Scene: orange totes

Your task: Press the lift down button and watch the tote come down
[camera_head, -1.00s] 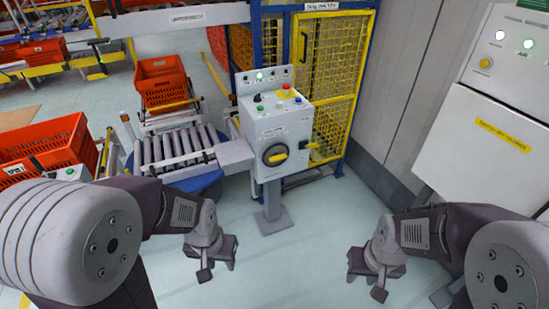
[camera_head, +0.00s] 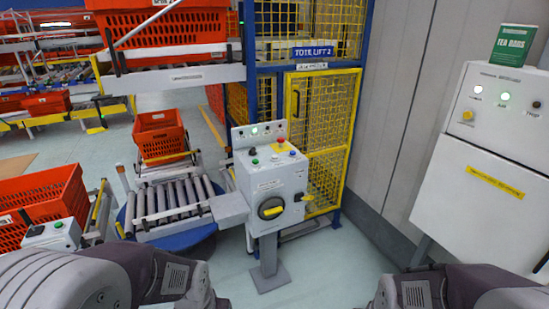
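The labels are too small to read, so I cannot tell which control is lift down. Behind it is a blue and yellow mesh cage with a sign reading "TOTE LIFT 2" (camera_head: 313,51). An orange tote (camera_head: 160,27) sits on a raised conveyor at upper left. Another orange tote (camera_head: 162,138) sits lower, behind a roller conveyor. My arms show at the bottom edge; both grippers are out of frame.
A roller turntable (camera_head: 170,205) is left of the pedestal. An orange tote (camera_head: 45,205) and a small button box (camera_head: 52,233) are at the left. A white cabinet (camera_head: 490,160) with a green "TEA BAGS" box (camera_head: 511,45) stands right. Floor is clear between pedestal and cabinet.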

